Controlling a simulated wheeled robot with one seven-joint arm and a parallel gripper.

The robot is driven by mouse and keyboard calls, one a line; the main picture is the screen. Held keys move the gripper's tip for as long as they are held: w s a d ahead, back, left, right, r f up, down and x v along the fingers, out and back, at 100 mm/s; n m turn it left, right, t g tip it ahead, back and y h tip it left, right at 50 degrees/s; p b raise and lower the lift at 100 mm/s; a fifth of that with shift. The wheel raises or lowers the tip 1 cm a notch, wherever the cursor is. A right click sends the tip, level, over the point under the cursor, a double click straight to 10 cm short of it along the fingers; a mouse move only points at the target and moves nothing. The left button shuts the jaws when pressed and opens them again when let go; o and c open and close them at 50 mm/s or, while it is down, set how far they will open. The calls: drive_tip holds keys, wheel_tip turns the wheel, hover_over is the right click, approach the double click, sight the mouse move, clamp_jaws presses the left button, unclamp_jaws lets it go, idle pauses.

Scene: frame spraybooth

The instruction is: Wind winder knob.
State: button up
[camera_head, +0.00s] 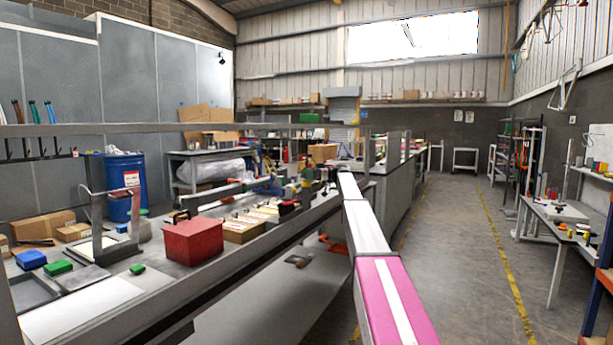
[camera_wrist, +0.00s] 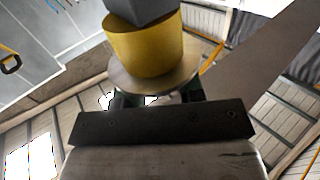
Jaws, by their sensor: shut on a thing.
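In the wrist view a yellow round piece with a pale disc at its near end, which looks like the winder knob (camera_wrist: 145,45), stands straight ahead of my gripper (camera_wrist: 157,97). A dark grey block sits at its far end. The two dark fingers reach up to the disc from either side and are shut on the knob's near end. The exact contact is hidden behind the disc. In the head view my arm reaches out to the bench; the gripper and the knob are too small and covered there to make out.
The long workbench (camera_head: 120,300) carries a red box (camera_head: 193,240), several cartons, and small blue and green boxes. A grey rail runs across above it. A blue drum (camera_head: 122,185) stands behind. The aisle floor (camera_head: 455,260) at right is clear, with a side table (camera_head: 560,212) beyond.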

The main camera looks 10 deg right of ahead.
idle(0.3)
drive_tip(key=o, duration=0.9)
drive_tip(key=d, duration=1)
drive_tip(key=shift+w+d, duration=0.3)
drive_tip(key=shift+d, duration=0.1)
